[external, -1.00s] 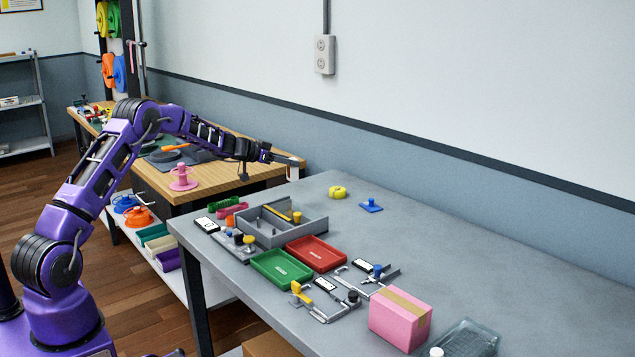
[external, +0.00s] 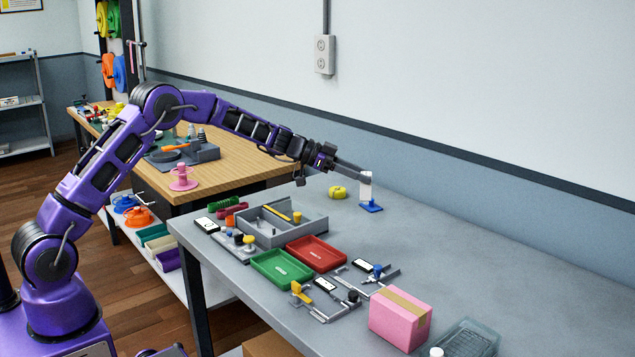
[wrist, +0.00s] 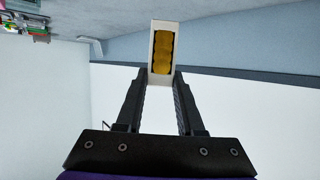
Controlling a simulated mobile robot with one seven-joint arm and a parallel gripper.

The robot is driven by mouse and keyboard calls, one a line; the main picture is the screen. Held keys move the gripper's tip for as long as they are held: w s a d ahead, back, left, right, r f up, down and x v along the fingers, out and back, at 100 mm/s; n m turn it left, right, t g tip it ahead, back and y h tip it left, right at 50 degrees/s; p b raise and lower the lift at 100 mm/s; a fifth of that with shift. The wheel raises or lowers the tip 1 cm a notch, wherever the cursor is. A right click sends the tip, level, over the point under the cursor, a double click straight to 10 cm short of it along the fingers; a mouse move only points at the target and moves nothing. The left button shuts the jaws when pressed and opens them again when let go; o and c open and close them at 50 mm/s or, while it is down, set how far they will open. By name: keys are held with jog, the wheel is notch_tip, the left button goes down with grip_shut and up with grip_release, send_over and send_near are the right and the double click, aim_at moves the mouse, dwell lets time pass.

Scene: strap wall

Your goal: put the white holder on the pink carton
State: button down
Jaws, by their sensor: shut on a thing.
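The white holder (wrist: 153,43) is between my fingertips (wrist: 160,82) in the wrist view, with yellow rounded things inside it. In the external view my gripper (external: 352,168) is shut on the white holder (external: 365,187) and holds it in front of the blue-based piece (external: 371,208) in the picture. Whether the two touch I cannot tell. The pink carton (external: 399,321) stands on the grey table, nearer the camera and well to the lower right of my gripper. Brown tape runs along its top, and nothing lies on it.
A clear tray (external: 468,338) stands right of the carton. Clamp-like tools (external: 325,298) lie to its left, beside red (external: 316,253) and green (external: 281,268) trays. A grey divided box (external: 282,222) and a yellow ring (external: 337,192) are further back. The table's right-hand back is clear.

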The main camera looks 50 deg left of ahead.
jog(key=s+d+r+m+g+h+p, duration=0.15)
jog(key=s+d, duration=0.25)
jog(key=d, duration=0.5)
jog(key=s+d+r+m+g+h+b, duration=0.1)
jog(key=s+d+m+g, duration=0.25)
jog(key=d, duration=0.55)
jog(key=m+g+h, duration=0.1)
jog(key=m+g, duration=0.3)
send_over(396, 299)
notch_tip(396, 299, down, 3)
jog(key=shift+f, duration=2.5)
jog(key=shift+f, duration=0.1)
jog(key=c, duration=0.5)
grip_release()
jog(key=shift+f, duration=0.1)
